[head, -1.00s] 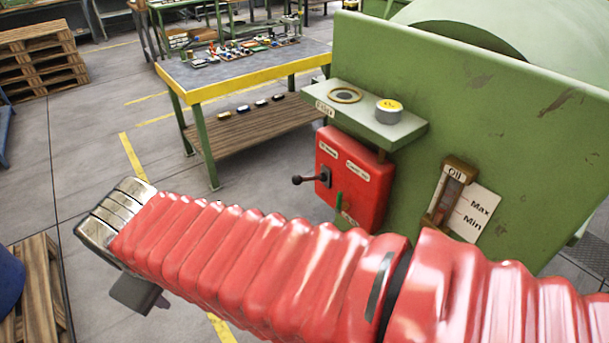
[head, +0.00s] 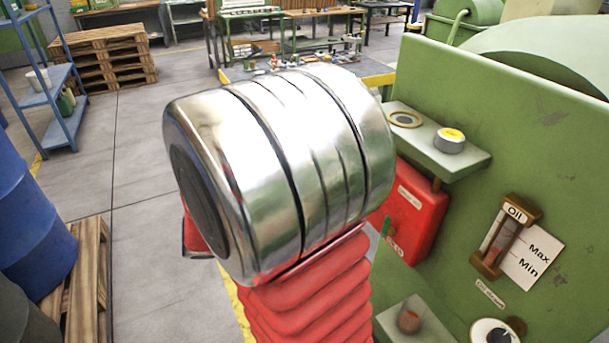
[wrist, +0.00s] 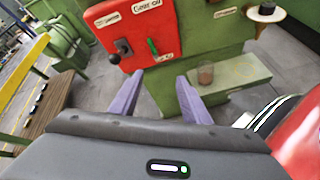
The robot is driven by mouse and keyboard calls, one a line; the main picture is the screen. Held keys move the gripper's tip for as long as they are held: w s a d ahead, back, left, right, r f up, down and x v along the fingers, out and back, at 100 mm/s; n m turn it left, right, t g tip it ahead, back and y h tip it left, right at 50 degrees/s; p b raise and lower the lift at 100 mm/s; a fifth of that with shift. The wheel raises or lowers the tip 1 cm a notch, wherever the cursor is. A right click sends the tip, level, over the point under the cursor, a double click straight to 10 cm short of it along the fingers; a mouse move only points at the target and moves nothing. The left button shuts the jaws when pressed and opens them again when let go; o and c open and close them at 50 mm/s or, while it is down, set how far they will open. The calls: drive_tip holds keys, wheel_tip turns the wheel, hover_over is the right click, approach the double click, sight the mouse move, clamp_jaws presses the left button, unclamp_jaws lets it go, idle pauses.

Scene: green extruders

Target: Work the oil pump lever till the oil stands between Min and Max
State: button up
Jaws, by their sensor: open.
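The red pump box (head: 408,212) is on the green machine at right in the head view, partly behind my arm. In the wrist view the red box (wrist: 135,30) carries a black-knobbed lever (wrist: 122,47) at its left and a green handle (wrist: 152,46) beside it. My gripper (wrist: 159,76) is open and empty, its two purple fingers pointing toward the box, below and apart from the lever. The oil sight glass (head: 503,238) is beside the Max/Min card (head: 532,258); I cannot tell its oil level clearly. The lever is hidden in the head view.
A green ledge with a yellow-topped cap (head: 451,140) juts out above the box. A lower ledge holds a small brown cup (wrist: 205,74). A workbench (wrist: 38,120) stands at left in the wrist view. A pallet (head: 82,275) and blue barrel (head: 35,210) stand at left.

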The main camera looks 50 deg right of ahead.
drive_tip(key=w+d+f+n+t+h, duration=0.1)
drive_tip(key=w+d+f+n+h, duration=0.1)
drive_tip(key=d+n+h, duration=0.1)
drive_tip(key=w+d+f+n+t+h, duration=0.1)
drive_tip(key=w+d+f+n+h, duration=0.1)
drive_tip(key=d+n, duration=0.4)
drive_tip(key=shift+w+d+f+h, duration=0.35)
drive_tip(key=shift+w+d+h, duration=0.1)
drive_tip(key=shift+h, duration=0.25)
drive_tip(key=shift+s+d, duration=0.1)
drive_tip(key=x, duration=1.3)
drive_tip(key=shift+d, duration=0.3)
drive_tip(key=shift+c, duration=0.3)
